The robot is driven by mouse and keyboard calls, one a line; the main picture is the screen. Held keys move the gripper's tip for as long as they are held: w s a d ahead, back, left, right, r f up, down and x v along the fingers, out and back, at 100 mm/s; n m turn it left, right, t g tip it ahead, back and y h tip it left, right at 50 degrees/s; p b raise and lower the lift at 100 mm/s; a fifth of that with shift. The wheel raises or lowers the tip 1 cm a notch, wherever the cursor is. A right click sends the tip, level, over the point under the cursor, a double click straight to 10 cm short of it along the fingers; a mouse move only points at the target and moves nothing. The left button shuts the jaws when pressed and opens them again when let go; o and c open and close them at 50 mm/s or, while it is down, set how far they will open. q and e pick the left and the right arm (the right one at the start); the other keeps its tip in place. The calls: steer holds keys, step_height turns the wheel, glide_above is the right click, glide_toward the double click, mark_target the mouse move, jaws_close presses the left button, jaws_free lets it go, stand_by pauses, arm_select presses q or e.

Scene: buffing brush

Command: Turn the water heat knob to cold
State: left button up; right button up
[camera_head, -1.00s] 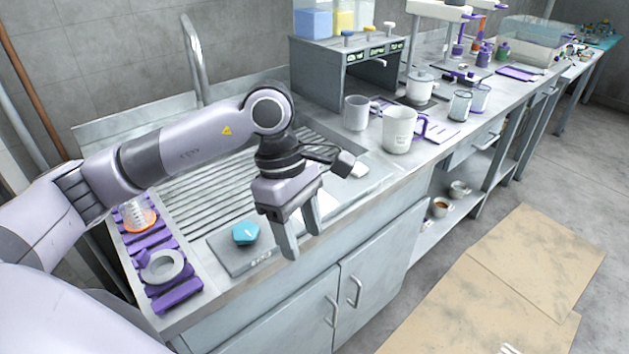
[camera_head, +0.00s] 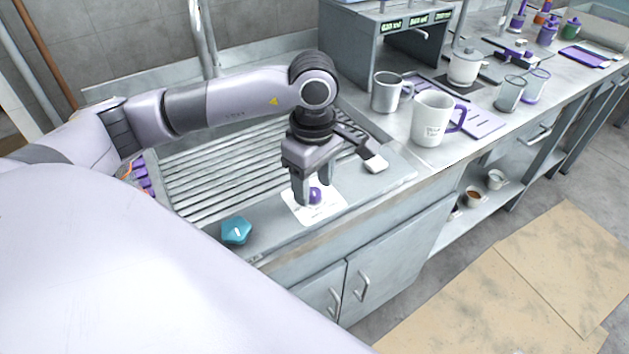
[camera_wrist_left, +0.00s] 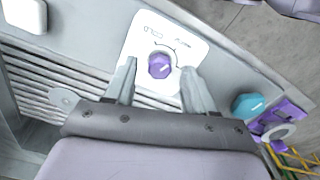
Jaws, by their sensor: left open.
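A purple knob (camera_head: 315,196) sits on a white printed plate (camera_head: 298,213) on the front ledge of the sink unit. In the left wrist view the purple knob (camera_wrist_left: 160,66) has a pale pointer mark, with a curved line printed around it on the plate (camera_wrist_left: 190,48). My left gripper (camera_head: 313,188) is open above the plate, its fingers on either side of the knob in the picture. In the left wrist view the fingertips (camera_wrist_left: 157,68) stand apart from the knob. My right gripper is not in view.
A teal knob (camera_head: 236,231) sits on the same ledge to the left. The ribbed drainboard (camera_head: 235,165) lies behind. A metal mug (camera_head: 387,92) and a white mug (camera_head: 432,120) stand on the counter to the right. A pale part of mine covers the lower left.

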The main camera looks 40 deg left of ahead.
arm_select(q)
steer(key=shift+f, duration=0.55)
jaws_close()
